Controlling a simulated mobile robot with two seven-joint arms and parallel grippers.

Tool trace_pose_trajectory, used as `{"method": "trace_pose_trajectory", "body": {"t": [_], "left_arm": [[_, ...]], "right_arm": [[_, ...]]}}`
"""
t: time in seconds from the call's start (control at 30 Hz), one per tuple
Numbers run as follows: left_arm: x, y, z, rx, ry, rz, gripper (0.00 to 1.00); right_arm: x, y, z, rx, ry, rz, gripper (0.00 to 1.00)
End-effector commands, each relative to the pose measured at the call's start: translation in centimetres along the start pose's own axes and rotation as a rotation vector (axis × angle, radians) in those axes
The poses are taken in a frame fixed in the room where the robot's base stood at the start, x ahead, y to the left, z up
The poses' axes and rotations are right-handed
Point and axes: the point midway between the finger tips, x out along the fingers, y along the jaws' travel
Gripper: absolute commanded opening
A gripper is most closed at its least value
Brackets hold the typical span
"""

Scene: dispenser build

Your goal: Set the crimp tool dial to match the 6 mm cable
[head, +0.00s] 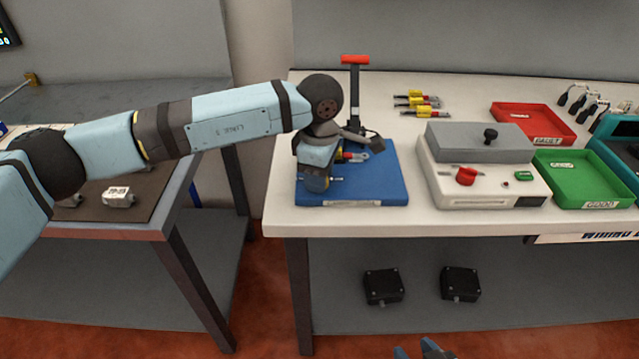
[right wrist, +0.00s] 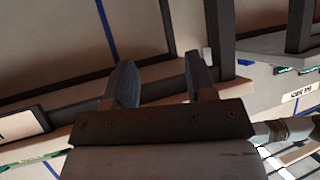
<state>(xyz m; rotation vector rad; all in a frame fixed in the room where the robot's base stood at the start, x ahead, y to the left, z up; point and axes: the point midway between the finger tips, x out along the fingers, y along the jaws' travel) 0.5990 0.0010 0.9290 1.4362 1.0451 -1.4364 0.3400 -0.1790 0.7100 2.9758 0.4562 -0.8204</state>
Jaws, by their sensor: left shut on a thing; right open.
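The black crimp tool (head: 356,95) stands upright at the back of the blue mat (head: 380,185) and has a red crossbar handle on top. My left gripper (head: 323,175) is low over the left part of the mat, in front of the tool. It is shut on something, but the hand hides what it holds. A red and yellow cable end with a silver lug (head: 356,156) shows just right of the hand. The dial and its setting cannot be made out. My right gripper (head: 424,350) is at the bottom edge; the right wrist view shows its fingers (right wrist: 160,82) apart and empty.
A grey-lidded box (head: 435,185) with a red knob stands to the right, beside a red tray (head: 510,118) and a green tray (head: 560,168). Two black boxes (head: 383,286) sit on the lower shelf.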

Motion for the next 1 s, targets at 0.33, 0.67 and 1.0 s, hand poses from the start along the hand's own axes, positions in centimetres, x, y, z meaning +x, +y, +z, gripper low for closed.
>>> {"method": "trace_pose_trajectory", "body": {"t": [0.33,0.67,1.0], "left_arm": [[0.12,0.07,0.03,0.313,-0.001,0.004,0.14],[0.00,0.04,0.04,0.526,-0.001,0.003,0.14],[-0.12,0.04,0.04,0.613,0.000,0.003,0.14]], "right_arm": [[0.62,-0.52,0.02,0.018,0.044,-0.020,0.51],[0.67,-0.76,-0.21,0.025,0.067,-0.032,0.51],[0.64,-0.68,-0.29,0.023,0.074,-0.034,0.51]]}}
